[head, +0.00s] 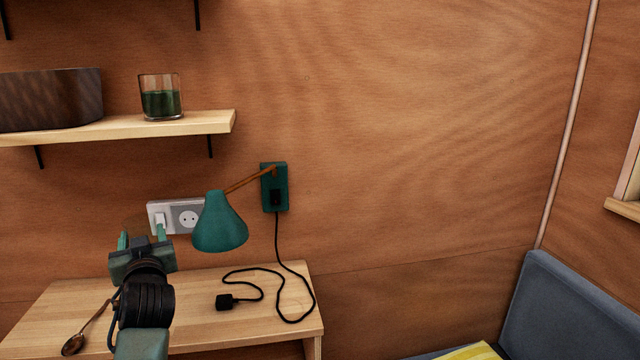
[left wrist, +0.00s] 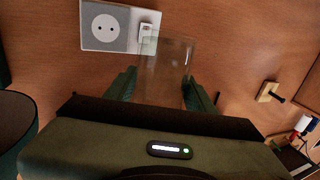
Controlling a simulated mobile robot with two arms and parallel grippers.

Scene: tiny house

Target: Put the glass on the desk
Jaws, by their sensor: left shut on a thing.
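My left gripper (head: 143,238) is in front of the wall, over the back left part of the wooden desk (head: 190,325). In the left wrist view the left gripper (left wrist: 160,88) is shut on a clear, empty-looking glass (left wrist: 166,62), with one finger on each side. In the head view the held glass is hard to make out behind the gripper. A second glass (head: 161,98) with dark green contents stands upright on the wall shelf (head: 190,122). My right gripper is not in view.
A green wall lamp (head: 219,223) hangs close to the right of my left gripper. A black cord with a plug (head: 226,301) lies on the desk, and a spoon (head: 74,343) lies at its front left. A wall socket (head: 188,218) is behind the gripper. A dark bowl (head: 50,100) stands on the shelf.

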